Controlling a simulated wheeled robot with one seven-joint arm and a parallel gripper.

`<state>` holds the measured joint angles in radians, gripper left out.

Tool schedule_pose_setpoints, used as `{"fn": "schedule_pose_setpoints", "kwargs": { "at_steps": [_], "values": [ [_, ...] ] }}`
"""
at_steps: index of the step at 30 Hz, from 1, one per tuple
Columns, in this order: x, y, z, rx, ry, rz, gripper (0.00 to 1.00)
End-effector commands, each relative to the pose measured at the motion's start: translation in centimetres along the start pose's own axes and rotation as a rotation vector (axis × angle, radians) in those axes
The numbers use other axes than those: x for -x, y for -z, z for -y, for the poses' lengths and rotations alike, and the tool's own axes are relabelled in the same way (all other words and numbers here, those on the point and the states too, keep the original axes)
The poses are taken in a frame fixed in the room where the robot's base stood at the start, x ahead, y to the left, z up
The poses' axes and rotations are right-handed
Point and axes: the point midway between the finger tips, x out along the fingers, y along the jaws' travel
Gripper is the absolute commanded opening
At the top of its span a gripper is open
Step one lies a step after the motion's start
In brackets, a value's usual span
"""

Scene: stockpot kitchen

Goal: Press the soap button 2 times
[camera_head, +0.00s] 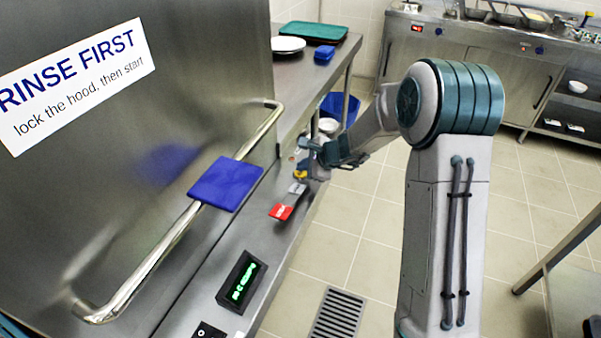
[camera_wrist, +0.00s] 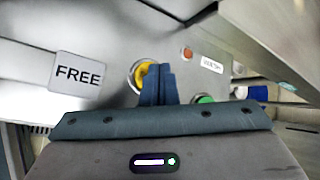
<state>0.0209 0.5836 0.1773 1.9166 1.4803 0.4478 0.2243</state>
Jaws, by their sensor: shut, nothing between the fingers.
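My gripper (camera_wrist: 158,84) is shut and empty, its fingertips in front of a yellow round button (camera_wrist: 138,74) on a steel panel. The fingers cover the button's right part; I cannot tell whether they touch it. A green button (camera_wrist: 204,99) is to the right, partly behind my gripper's body. No label that I can read says soap. In the head view my gripper (camera_head: 309,146) is at the far end of the machine's front edge, just above a yellow part (camera_head: 300,174).
A FREE sign (camera_wrist: 78,75) and a small orange light (camera_wrist: 187,53) are on the panel. The steel hood (camera_head: 190,60) has a long bar handle (camera_head: 150,262) with a blue pad (camera_head: 226,184). A green display (camera_head: 242,281) is nearer.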

Motion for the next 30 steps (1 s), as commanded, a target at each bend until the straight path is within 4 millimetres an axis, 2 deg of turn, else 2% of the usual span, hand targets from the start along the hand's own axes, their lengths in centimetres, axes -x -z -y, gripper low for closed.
{"fn": "schedule_pose_setpoints", "kwargs": {
  "at_steps": [30],
  "values": [
    [-0.73,0.54,-0.55,0.000,0.000,0.000,0.00]
  ]
}}
